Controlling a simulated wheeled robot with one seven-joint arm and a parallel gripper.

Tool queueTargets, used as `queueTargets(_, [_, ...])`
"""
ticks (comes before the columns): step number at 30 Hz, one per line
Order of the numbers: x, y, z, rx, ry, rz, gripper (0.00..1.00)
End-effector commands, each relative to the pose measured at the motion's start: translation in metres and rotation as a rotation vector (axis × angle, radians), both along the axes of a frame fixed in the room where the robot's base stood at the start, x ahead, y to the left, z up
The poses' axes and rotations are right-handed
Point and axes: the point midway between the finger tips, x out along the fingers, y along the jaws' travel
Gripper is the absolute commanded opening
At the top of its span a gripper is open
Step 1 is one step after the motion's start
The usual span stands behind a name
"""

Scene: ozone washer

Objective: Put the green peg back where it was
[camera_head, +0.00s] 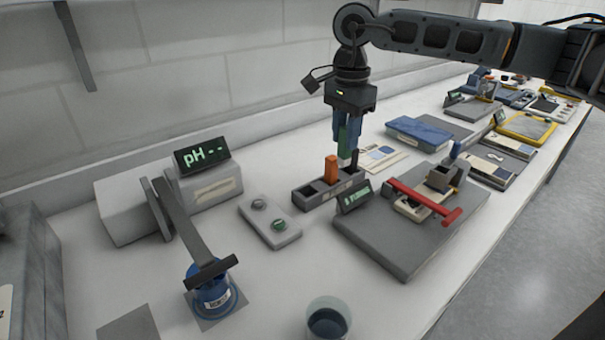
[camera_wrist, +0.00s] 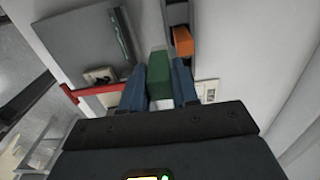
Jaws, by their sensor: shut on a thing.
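My gripper (camera_head: 347,135) is shut on the green peg (camera_head: 343,142) and holds it upright. In the wrist view the green peg (camera_wrist: 159,74) sits between the two blue fingers. The dark peg rack (camera_head: 315,194) is below the gripper on the bench. An orange peg (camera_head: 331,169) stands in the rack, and it also shows in the wrist view (camera_wrist: 183,41).
A grey plate (camera_head: 385,248) with a red-handled device (camera_head: 424,201) and small display lies right of the rack. A two-button box (camera_head: 270,221) stands to its left.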

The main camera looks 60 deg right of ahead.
Motion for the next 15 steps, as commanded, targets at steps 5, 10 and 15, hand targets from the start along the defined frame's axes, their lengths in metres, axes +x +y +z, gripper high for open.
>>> queueTargets(5, [0.032,0.024,-0.020,0.004,0.000,0.005,0.00])
queueTargets(10, [0.055,0.040,-0.037,0.003,0.000,0.002,0.00])
queueTargets(15, [0.064,0.046,-0.046,0.001,0.000,0.001,0.00])
